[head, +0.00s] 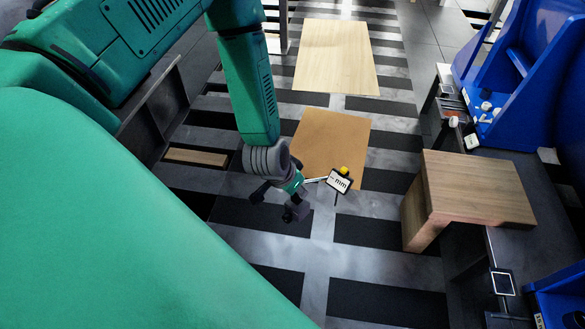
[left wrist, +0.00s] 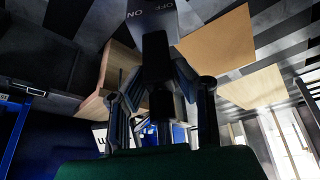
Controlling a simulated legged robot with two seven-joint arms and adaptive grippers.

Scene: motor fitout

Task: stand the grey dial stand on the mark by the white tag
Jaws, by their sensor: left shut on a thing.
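My left gripper (head: 279,203) is shut on the grey dial stand and holds it in the air over the striped floor, left of the bench. In the left wrist view the stand's grey base (left wrist: 150,20) bears ON/OFF lettering, beyond my dark fingers (left wrist: 163,100). The stand's white-and-black readout (head: 340,181), marked "mm" with a yellow top, sticks out to the right of the gripper. A white-outlined square (head: 502,282) lies on the dark bench at lower right; I cannot tell for sure that it is the mark. A small whitish tag (head: 498,316) is just below it.
A wooden block or raised board (head: 480,190) stands on the dark bench (head: 515,245). Blue fixtures (head: 525,85) stand at right, with small parts and another white tag (head: 472,142) nearby. Brown (head: 345,135) and pale boards (head: 336,58) lie beyond my gripper. Open floor separates gripper and bench.

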